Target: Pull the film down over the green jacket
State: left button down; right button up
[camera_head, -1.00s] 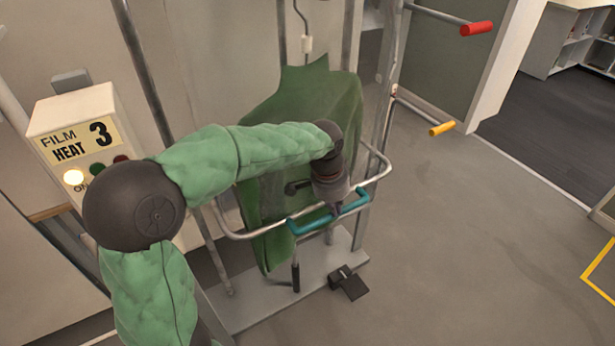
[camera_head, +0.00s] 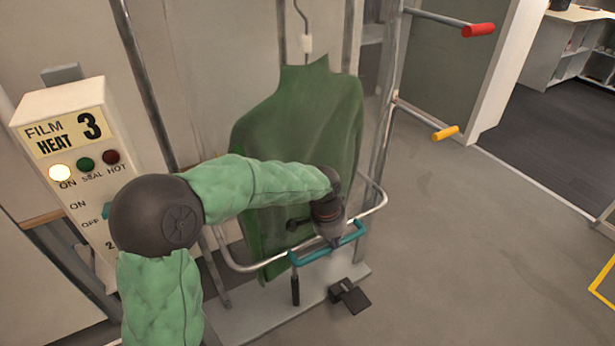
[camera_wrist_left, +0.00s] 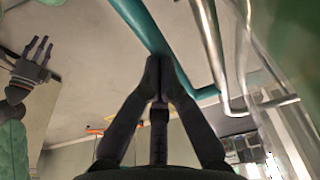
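The green jacket (camera_head: 300,110) hangs on a hanger inside the metal frame. A faint clear film seems to veil it, but its edge is hard to make out. A metal hoop (camera_head: 378,205) with a teal handle (camera_head: 300,258) surrounds the jacket's lower part. My left gripper (camera_head: 333,240) is at this handle. In the left wrist view its fingertips (camera_wrist_left: 160,75) close together at the teal bar (camera_wrist_left: 145,25), and clear sheet shows at right. My right gripper (camera_wrist_left: 38,50) appears at the left of that view, fingers apart and empty.
A heat control box (camera_head: 65,135) with a lit lamp stands at left. Red (camera_head: 478,30) and yellow (camera_head: 445,133) handles stick out at right. A black pedal (camera_head: 350,296) lies by the grey base (camera_head: 260,318). The floor at right is clear.

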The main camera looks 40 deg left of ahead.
pick_arm(q)
notch_tip(320, 180, down, 21)
jog(key=d+r, duration=0.1)
jog(key=s+d+r, duration=0.1)
jog(key=d, duration=0.1)
jog(key=s+d+r, duration=0.1)
jog(key=shift+d, duration=0.3)
dwell(1.0)
jog(key=s+d+f+n+h+p, duration=0.1)
jog(key=s+d+f+n+p, duration=0.2)
jog(key=s+d, duration=0.3)
jog(key=s+d+f+n+g+h+p, duration=0.1)
jog(key=s+d+f+n+h+p, duration=0.1)
jog(key=s+d, duration=0.5)
notch_tip(320, 180, down, 2)
jog(key=shift+s+d+f+n+g+p, duration=0.1)
jog(key=shift+s+d+n+g+p, duration=0.2)
jog(key=shift+s+n+p, duration=0.7)
jog(key=shift+w, duration=0.1)
